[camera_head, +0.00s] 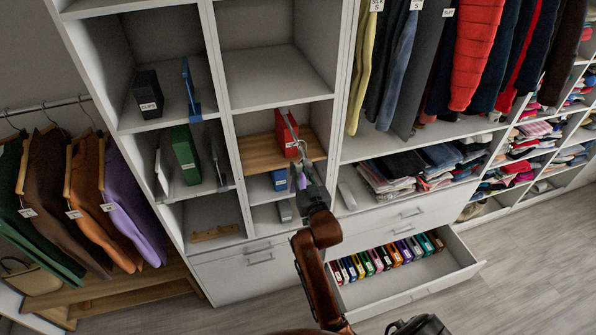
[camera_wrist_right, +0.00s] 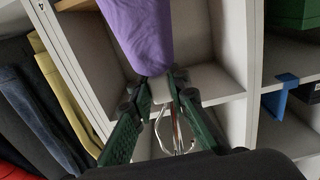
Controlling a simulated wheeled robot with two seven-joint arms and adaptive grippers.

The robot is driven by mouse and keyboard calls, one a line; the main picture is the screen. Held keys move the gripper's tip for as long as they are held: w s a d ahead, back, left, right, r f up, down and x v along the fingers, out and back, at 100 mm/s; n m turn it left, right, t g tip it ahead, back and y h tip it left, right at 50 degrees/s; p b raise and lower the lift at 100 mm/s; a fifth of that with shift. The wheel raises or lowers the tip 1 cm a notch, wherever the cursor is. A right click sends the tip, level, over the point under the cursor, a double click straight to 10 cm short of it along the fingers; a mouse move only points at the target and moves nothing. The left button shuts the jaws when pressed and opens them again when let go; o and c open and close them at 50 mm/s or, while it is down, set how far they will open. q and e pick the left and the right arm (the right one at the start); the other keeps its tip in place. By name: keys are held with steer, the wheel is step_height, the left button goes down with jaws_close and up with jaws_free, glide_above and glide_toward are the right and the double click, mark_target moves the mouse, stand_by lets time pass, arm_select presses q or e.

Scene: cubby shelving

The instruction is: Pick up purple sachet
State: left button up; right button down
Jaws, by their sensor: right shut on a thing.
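The purple sachet (camera_wrist_right: 137,38) shows large at the top of the right wrist view. Its lower end sits between the fingertips of my right gripper (camera_wrist_right: 159,84), which is shut on it. In the head view my right gripper (camera_head: 304,164) is in front of the middle shelf column, below and beside a red binder. The sachet is mostly hidden by the gripper there. My left gripper is not in view.
A red binder (camera_head: 285,132) stands on a wooden shelf board (camera_head: 259,153) close to the gripper. A blue box (camera_head: 279,180) is in the cubby below. An open drawer (camera_head: 398,299) with colourful items juts out at lower right. Clothes hang on both sides.

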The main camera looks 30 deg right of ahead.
mark_target(299, 165)
step_height(299, 165, up, 3)
steer(key=shift+s+r+b, duration=0.1)
steer(key=shift+b, duration=0.35)
steer(key=p+v, duration=0.4)
steer(key=v, duration=1.3)
steer(key=shift+s, duration=0.4)
